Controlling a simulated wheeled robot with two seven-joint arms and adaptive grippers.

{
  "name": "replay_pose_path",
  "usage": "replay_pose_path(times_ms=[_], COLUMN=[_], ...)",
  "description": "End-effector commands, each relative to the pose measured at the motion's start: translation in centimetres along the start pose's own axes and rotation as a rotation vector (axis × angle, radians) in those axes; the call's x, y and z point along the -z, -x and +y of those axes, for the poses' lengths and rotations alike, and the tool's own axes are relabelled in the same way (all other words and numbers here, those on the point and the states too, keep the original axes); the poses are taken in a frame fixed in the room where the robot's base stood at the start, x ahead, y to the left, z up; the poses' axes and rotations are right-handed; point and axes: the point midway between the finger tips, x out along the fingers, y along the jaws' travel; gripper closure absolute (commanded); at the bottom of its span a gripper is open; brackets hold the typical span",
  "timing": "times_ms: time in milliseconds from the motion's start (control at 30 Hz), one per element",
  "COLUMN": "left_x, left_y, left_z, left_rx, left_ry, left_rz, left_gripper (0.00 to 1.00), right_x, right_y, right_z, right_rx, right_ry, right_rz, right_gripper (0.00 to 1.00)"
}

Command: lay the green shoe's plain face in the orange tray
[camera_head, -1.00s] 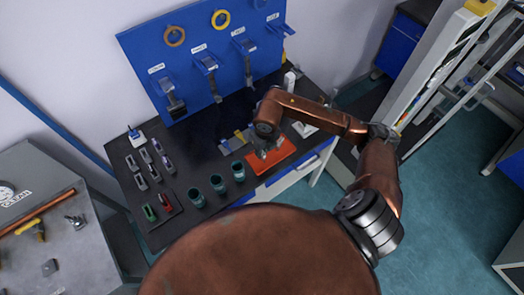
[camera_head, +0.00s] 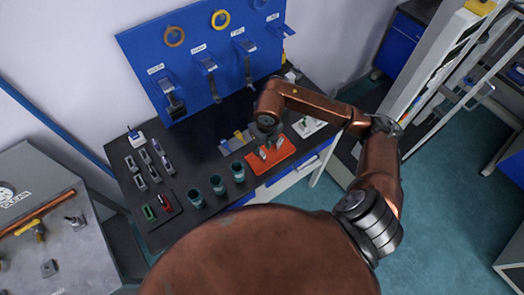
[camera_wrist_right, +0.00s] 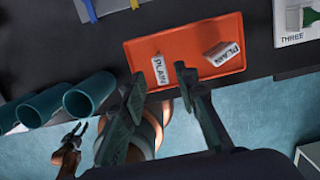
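The orange tray (camera_head: 288,152) lies at the front right of the dark bench; it also shows in the right wrist view (camera_wrist_right: 190,42). Two small pale pieces marked PLAIN lie in it: one (camera_wrist_right: 160,68) near the front edge, the other (camera_wrist_right: 224,53) tilted at the right. I cannot tell which belongs to the green shoe. My left gripper (camera_wrist_right: 74,134) shows far below the bench in the wrist view, jaws apart. A small green piece (camera_head: 149,212) lies at the bench's left.
Several teal cups (camera_head: 217,184) stand left of the tray. A white plate marked THREE (camera_wrist_right: 292,38), with a green part on it, is to its right. Several metal pieces (camera_head: 141,183) lie farther left. A blue pegboard (camera_head: 205,60) rises behind.

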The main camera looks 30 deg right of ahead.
Motion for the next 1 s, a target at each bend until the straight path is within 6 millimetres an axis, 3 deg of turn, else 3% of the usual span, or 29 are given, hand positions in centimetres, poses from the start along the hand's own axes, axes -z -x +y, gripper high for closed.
replay_pose_path(times_ms=[200, 400, 1000], left_x=[-0.1, -0.1, -0.1], left_y=[-0.2, -0.3, -0.3], left_z=[0.0, 0.0, 0.0], left_rx=[0.0, 0.0, 0.0], left_ry=[0.0, 0.0, 0.0], left_rz=[-0.001, -0.001, -0.001], left_gripper=[0.72, 0.72, 0.72], right_x=[-0.1, -0.1, 0.0], right_y=[4.5, 6.8, 7.4], right_z=[0.0, 0.0, 0.0], right_rx=[0.002, 0.0, -0.001], right_ry=[0.0, -0.001, -0.001], right_rz=[-0.003, -0.002, 0.001], right_gripper=[0.72, 0.72, 0.72])
